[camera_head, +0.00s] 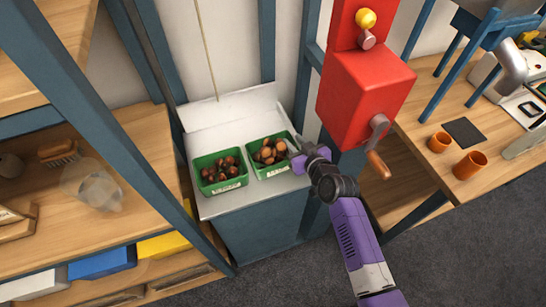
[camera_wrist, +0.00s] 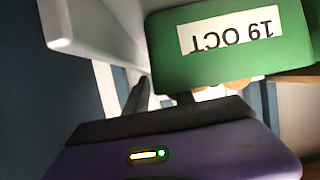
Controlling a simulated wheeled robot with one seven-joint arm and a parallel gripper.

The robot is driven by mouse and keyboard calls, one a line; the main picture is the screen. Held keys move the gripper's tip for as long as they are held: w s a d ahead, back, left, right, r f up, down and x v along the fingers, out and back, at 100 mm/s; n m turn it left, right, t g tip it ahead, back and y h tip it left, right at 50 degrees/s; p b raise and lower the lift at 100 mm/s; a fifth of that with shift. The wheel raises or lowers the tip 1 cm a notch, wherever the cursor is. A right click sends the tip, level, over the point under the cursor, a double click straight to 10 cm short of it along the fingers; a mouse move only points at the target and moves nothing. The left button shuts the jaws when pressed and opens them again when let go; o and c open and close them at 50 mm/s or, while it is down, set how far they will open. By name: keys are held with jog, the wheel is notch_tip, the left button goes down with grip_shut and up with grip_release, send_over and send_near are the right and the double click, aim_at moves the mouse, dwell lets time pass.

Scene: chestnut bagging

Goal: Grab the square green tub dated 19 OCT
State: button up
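Two green tubs of brown nuts stand side by side on a white-topped stand: a left tub (camera_head: 222,185) and a right tub (camera_head: 272,172). Their labels are too small to read in the head view. In the wrist view a green tub (camera_wrist: 225,66) shows close up, with a white label reading 19 OCT upside down. It appears to be the right tub. My gripper (camera_head: 293,154) is at the right end of the right tub, very near its rim. In the wrist view its dark fingers (camera_wrist: 160,92) are partly hidden by the tub, so their hold cannot be told.
A red machine (camera_head: 365,95) with a crank handle hangs close above and right of my gripper. A wooden shelf unit (camera_head: 95,200) with a blue post is at the left. A wooden bench (camera_head: 440,160) with orange cups (camera_head: 470,165) is at the right. The white stand top (camera_head: 235,125) is clear behind the tubs.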

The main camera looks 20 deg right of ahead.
grip_shut()
dwell(1.4)
